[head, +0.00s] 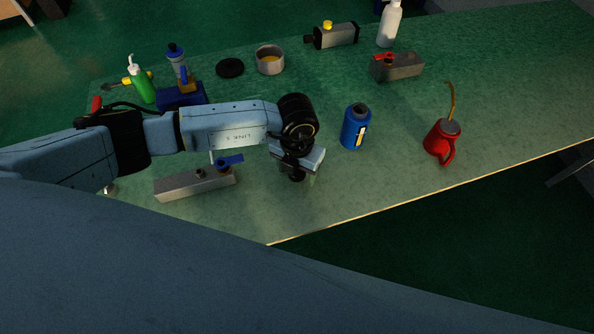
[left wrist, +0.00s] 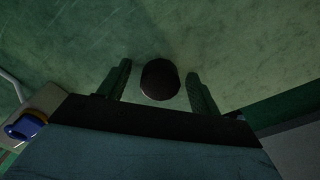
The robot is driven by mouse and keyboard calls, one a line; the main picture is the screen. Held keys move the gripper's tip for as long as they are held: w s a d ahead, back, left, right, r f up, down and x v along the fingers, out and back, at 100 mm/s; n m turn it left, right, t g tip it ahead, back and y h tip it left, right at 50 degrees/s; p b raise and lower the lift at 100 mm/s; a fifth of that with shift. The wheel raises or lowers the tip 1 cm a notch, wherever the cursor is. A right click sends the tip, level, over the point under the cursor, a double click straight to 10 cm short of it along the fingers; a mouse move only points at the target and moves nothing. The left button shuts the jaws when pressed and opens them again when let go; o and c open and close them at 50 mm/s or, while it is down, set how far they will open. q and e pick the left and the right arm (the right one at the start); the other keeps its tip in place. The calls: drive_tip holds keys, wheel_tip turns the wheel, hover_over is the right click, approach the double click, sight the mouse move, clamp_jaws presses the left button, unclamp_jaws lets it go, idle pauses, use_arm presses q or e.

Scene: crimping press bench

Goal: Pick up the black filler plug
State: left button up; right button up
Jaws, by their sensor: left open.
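The black filler plug (left wrist: 160,80) shows as a dark round shape between the two fingers of my left gripper (left wrist: 159,84) in the left wrist view. The fingers stand apart on either side of it, with a gap at each side. In the head view my left gripper (head: 297,168) is over the front part of the bench, and a small dark shape that looks like the plug (head: 297,176) shows just below it. The gripper partly hides it there. My right gripper is in neither view.
A grey block with a blue lever (head: 180,184) lies left of the gripper. A black disc (head: 230,68) and a round tin (head: 269,64) are farther back. The bench's front edge (head: 350,220) is close.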

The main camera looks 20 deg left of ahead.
use_arm(q)
drive_tip(key=c, duration=1)
drive_tip(key=shift+c, duration=0.2)
